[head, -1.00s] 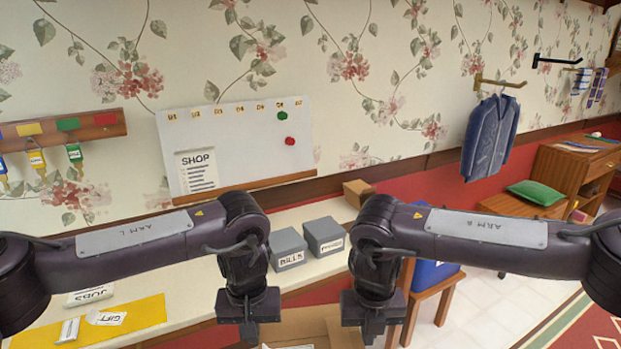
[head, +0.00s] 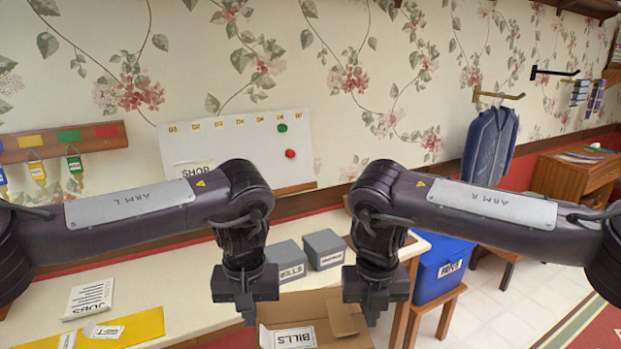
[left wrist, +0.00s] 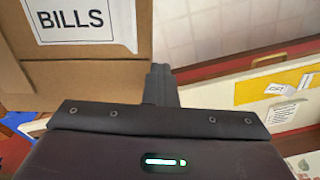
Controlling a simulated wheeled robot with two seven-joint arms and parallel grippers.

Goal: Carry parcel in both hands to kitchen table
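The parcel appears to be the open-flapped cardboard box (head: 345,325) at the bottom centre of the head view, between my two grippers. A white paper marked BILLS (head: 293,337) shows on it. The left wrist view shows its cardboard side (left wrist: 95,75) at upper left. My left gripper (head: 247,314) points down at its left side, fingers together, close against the cardboard. My right gripper (head: 374,314) points down at its right side, fingers together; contact there is hard to see. The box's underside is out of view. I cannot tell which surface is the kitchen table.
A long pale counter (head: 150,285) along the wall bears a yellow mat (head: 140,327), a JOBS paper (head: 90,298) and two grey boxes (head: 323,248). A blue bin (head: 437,275) stands on a wooden stool (head: 450,300) at right.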

